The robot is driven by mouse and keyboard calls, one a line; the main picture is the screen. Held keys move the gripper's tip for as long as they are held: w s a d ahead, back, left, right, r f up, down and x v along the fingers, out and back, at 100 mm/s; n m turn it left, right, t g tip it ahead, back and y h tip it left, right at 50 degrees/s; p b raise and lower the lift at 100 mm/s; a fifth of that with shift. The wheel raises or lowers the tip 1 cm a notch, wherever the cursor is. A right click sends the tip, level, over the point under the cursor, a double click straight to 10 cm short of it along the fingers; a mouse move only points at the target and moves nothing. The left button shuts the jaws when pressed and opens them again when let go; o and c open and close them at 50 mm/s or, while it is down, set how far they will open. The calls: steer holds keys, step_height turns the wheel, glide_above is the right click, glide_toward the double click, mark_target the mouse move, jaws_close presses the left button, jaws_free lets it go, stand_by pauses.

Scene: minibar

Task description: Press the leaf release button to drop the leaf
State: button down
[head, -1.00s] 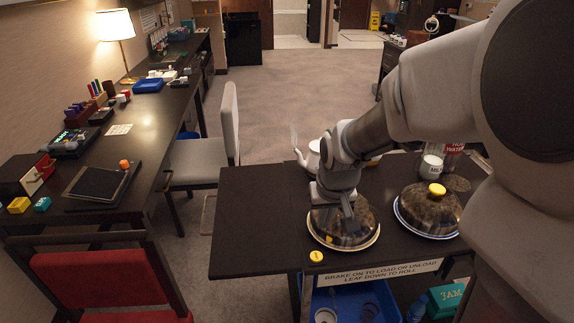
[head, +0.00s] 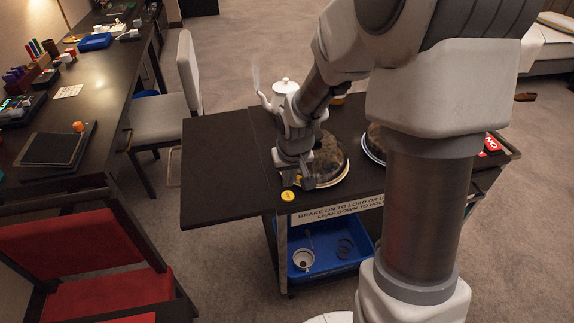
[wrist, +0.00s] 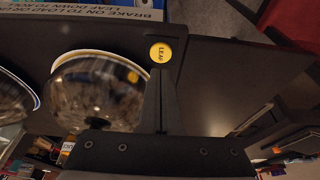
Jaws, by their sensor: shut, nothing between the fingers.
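The yellow leaf release button (head: 288,196) sits at the front edge of the dark cart top, beside the seam to the leaf. In the wrist view the round button (wrist: 161,53) reads "LEAF". The leaf (head: 218,170) is up, level with the cart top, on the left side. My gripper (head: 303,183) is shut and empty, low over the cart just behind and right of the button. In the wrist view the fingertips (wrist: 160,74) point at the button, just short of it in the picture; I cannot tell their height above it.
A domed plate (head: 332,160) stands right beside my gripper, with another domed plate (head: 374,145) further right. A white teapot (head: 285,87) is behind. A blue bin (head: 330,262) sits on the lower shelf. A chair (head: 186,80) stands left of the leaf.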

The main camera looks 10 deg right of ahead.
mark_target(288, 197)
steer(key=shift+f+b, duration=0.35)
steer(key=shift+f, duration=1.45)
steer(key=shift+f+b, duration=0.5)
steer(key=shift+f, duration=0.05)
steer(key=shift+s+f, duration=0.2)
steer(key=shift+f, duration=0.2)
step_height(288, 197, up, 5)
steer(key=p, duration=0.3)
steer(key=shift+w+f, duration=0.15)
steer(key=p+v, duration=0.2)
steer(key=v, duration=0.8)
